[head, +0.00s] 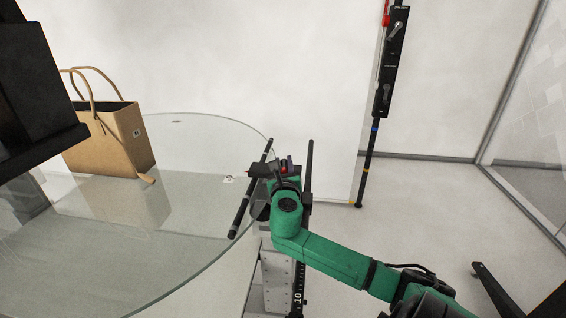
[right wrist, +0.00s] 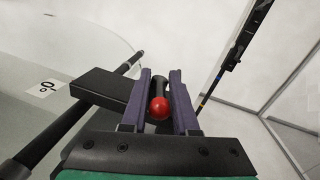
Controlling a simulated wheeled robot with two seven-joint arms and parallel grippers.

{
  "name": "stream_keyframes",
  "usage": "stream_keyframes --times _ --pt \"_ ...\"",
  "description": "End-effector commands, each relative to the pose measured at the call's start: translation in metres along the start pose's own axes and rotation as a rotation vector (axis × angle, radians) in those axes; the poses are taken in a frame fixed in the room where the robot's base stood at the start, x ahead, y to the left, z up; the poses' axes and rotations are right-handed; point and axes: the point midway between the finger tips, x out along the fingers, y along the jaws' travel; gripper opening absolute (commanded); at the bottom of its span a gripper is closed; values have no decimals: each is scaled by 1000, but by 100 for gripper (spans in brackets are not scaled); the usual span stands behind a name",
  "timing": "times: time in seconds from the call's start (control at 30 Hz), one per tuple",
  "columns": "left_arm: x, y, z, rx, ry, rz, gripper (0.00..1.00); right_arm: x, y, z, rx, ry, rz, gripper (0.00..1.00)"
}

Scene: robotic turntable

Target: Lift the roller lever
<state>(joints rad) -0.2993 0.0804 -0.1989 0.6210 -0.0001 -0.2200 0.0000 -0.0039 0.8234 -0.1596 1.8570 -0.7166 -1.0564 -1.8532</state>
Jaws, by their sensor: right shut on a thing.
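The roller lever (right wrist: 159,108) shows in the right wrist view as a dark handle with a red ball knob. It stands between the two purple fingers of my right gripper (right wrist: 160,76), which is shut on it. In the head view my green right arm reaches in from the lower right. My right gripper (head: 284,167) is at the right edge of the glass table there, and it mostly hides the lever. The black roller bar (head: 250,188) lies along the table edge, just left of the gripper. My left gripper is not in view.
The round glass table (head: 205,250) fills the left. A brown paper bag (head: 110,145) with handles stands on it, away from my right gripper. A black post (head: 372,150) with a control box (head: 391,65) stands behind at the right. The floor there is mostly clear.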

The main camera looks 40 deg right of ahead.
Motion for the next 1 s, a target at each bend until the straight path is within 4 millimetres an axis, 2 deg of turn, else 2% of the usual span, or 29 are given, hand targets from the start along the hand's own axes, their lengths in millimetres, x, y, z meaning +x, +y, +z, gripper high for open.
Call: stream_keyframes --times 0.23,0.47,0.67,1.0 --pt "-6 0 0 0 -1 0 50 -1 -4 -4 -9 -33 197 0" --pt "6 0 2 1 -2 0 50 1 -8 -8 -3 -75 407 0" --pt "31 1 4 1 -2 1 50 4 -12 -11 0 -115 588 0" --pt "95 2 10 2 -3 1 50 9 -17 -13 1 -184 903 0"
